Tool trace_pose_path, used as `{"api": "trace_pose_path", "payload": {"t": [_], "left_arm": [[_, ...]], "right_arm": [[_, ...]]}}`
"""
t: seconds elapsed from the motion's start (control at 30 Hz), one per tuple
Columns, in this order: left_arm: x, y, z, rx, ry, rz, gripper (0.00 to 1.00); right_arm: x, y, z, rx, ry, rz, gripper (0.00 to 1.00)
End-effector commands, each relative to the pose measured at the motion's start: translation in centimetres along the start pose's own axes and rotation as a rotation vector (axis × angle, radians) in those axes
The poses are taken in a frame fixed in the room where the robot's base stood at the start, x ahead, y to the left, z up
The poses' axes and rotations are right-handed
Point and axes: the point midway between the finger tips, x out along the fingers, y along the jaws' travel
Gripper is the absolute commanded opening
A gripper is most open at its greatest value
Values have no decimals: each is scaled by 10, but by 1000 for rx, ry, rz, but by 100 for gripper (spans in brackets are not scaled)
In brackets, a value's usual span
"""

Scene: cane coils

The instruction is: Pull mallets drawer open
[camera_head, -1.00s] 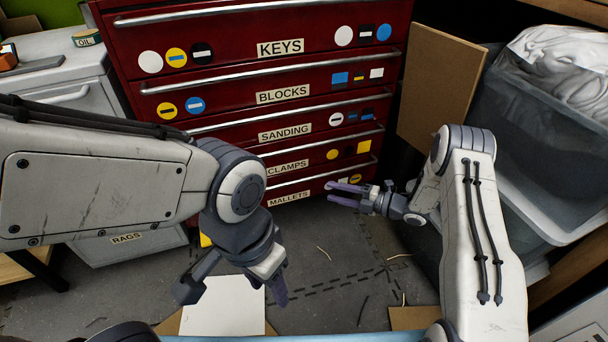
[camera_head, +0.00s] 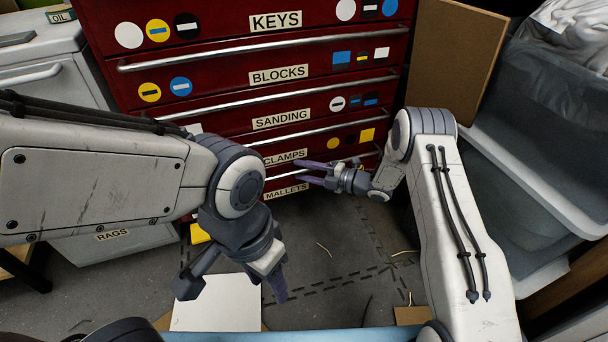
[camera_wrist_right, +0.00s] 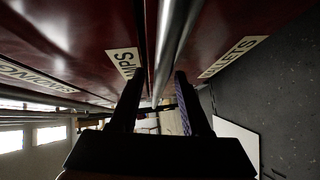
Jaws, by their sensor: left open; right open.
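The mallets drawer (camera_head: 287,191) is the lowest labelled drawer of the red cabinet and looks closed. Its metal bar handle (camera_wrist_right: 178,40) runs between the CLAMPS and MALLETS labels in the right wrist view. My right gripper (camera_head: 301,172) is open in front of this drawer, its fingers pointing left across the front and hiding part of the handle. In the right wrist view its fingers (camera_wrist_right: 158,98) lie on either side of the handle's line; I cannot tell whether they touch it. My left gripper (camera_head: 233,289) is open and empty, low over the floor.
Drawers labelled KEYS, BLOCKS (camera_head: 278,75), SANDING and CLAMPS lie above. A brown board (camera_head: 452,65) and grey plastic bins (camera_head: 535,165) stand at right. A white RAGS cabinet (camera_head: 120,250) is at left. The floor before the drawers is mostly clear, with a white sheet (camera_head: 215,312).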

Motion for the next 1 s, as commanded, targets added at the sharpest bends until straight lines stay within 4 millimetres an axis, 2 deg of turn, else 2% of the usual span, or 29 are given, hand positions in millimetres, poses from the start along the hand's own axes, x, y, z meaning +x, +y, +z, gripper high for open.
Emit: {"api": "trace_pose_path", "payload": {"t": [0.27,0.33,0.4,1.0], "left_arm": [[1,0,0,0,0,0,50],[1,0,0,0,0,0,50],[1,0,0,0,0,0,50],[1,0,0,0,0,0,50]], "right_arm": [[1,1,1,0,-3,0,47],[1,1,1,1,-3,0,28],[0,1,1,1,-3,0,1],[0,0,1,1,-2,0,0]]}}
